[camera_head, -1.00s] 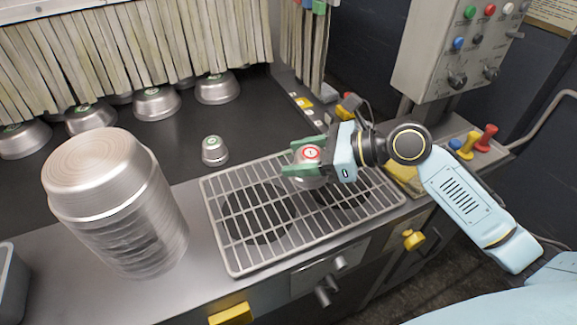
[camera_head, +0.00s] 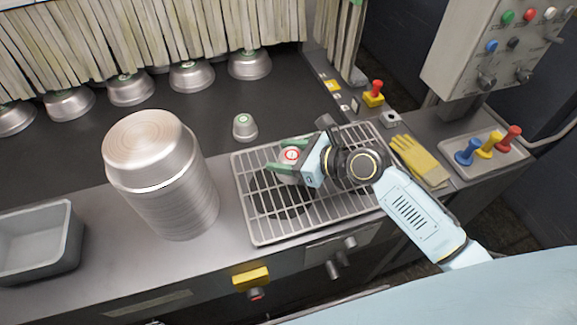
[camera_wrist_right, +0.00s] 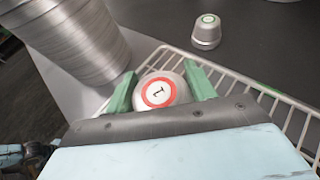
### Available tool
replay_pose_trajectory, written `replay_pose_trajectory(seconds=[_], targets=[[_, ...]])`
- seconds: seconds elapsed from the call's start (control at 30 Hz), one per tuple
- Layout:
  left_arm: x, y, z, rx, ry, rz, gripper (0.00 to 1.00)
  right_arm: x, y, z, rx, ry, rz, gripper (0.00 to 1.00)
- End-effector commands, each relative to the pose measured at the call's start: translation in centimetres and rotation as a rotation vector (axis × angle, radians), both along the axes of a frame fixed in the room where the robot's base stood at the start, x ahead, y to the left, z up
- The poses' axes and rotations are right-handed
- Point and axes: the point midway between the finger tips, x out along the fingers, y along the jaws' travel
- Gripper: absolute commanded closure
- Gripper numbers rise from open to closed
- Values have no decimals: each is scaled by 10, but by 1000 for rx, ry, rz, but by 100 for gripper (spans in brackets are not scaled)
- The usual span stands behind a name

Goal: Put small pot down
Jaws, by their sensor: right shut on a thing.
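The small pot with a red-ringed white label (camera_head: 291,155) is between the green fingers of my right gripper (camera_head: 285,157), over the left half of the wire rack. In the right wrist view the pot (camera_wrist_right: 159,92) sits between both fingers (camera_wrist_right: 160,88). The gripper is shut on it. I cannot tell whether the pot touches the rack. The wire rack (camera_head: 262,240) lies on the counter, partly hidden by my right arm. My left gripper is not in view.
A tall stack of metal pots (camera_head: 165,190) stands left of the rack. A small pot with a green label (camera_head: 244,127) stands behind the rack. Yellow gloves (camera_head: 420,161) lie right of it. A grey bin (camera_head: 40,240) is at the far left. Several pots line the strip curtain.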

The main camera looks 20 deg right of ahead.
Motion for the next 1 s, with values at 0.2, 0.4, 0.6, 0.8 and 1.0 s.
replay_pose_trajectory(seconds=[0.2,0.4,0.6,0.8,1.0], targets=[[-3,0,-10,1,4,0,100,0,-1,-29,-1,3,-1,67],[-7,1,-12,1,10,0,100,0,0,-37,0,0,-1,67],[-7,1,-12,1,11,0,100,0,0,-38,0,1,0,67],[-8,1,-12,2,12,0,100,0,0,-39,-1,1,0,24],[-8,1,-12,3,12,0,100,0,0,-39,-1,1,0,23]])
